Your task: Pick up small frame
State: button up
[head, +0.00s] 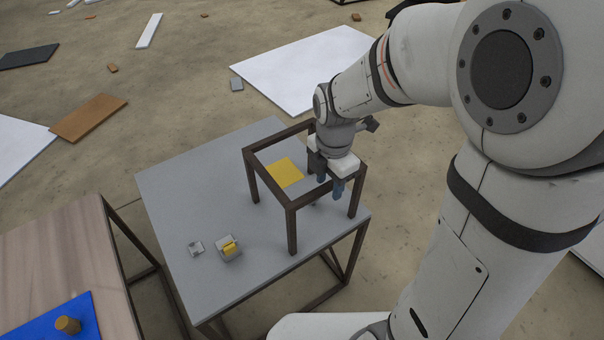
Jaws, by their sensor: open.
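The small frame (291,222) is a dark brown open frame with several legs and a square top of thin bars. It stands upright on the grey table (190,205) near its right side. My gripper (330,185) points down at the frame's right side, with its bluish fingertips at about the top bar there. The fingers are open. I cannot tell whether they straddle the bar or touch it. My gripper and wrist hide part of the frame's right and back top bars.
A yellow square (285,172) shows through the frame. A small grey block with a yellow piece (229,248) and a small pale piece (196,248) lie left of it. A wooden table (60,262) with a blue mat (85,310) stands at left. Panels litter the floor.

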notch_tip(320, 180, down, 5)
jog(key=shift+w+r+b, duration=0.1)
jog(key=shift+w+b, duration=0.05)
jog(key=shift+b, duration=0.3)
grip_shut()
dwell(1.1)
